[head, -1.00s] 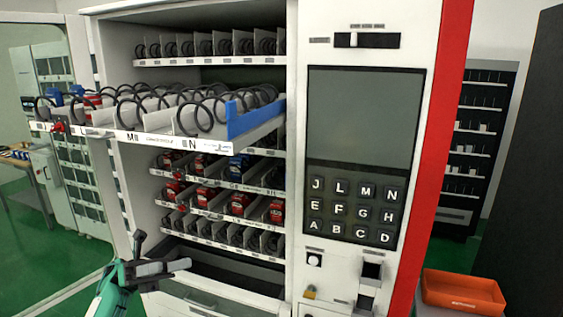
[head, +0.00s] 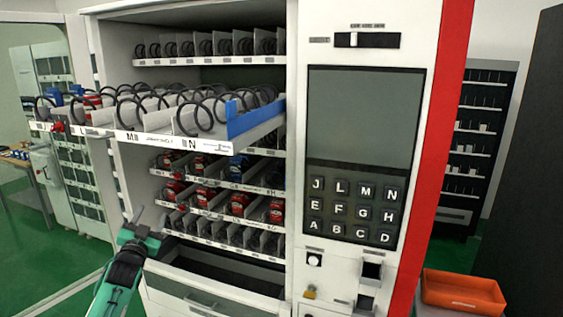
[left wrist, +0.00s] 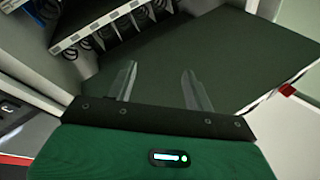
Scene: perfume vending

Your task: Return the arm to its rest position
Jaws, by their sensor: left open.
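My left gripper (head: 148,222) is in front of the lower left part of the open vending machine (head: 457,100), below its pulled-out shelf. In the left wrist view its two fingers (left wrist: 158,88) stand apart with nothing between them. My left arm comes up from the bottom left edge of the head view. My right gripper is in neither view.
The pulled-out shelf (head: 150,137) with black coils juts out above my left gripper. Lower shelves hold red boxes (head: 238,204) and blue boxes. The keypad panel (head: 350,208) is to the right. An orange bin (head: 462,291) stands at the lower right. Green floor shows at left.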

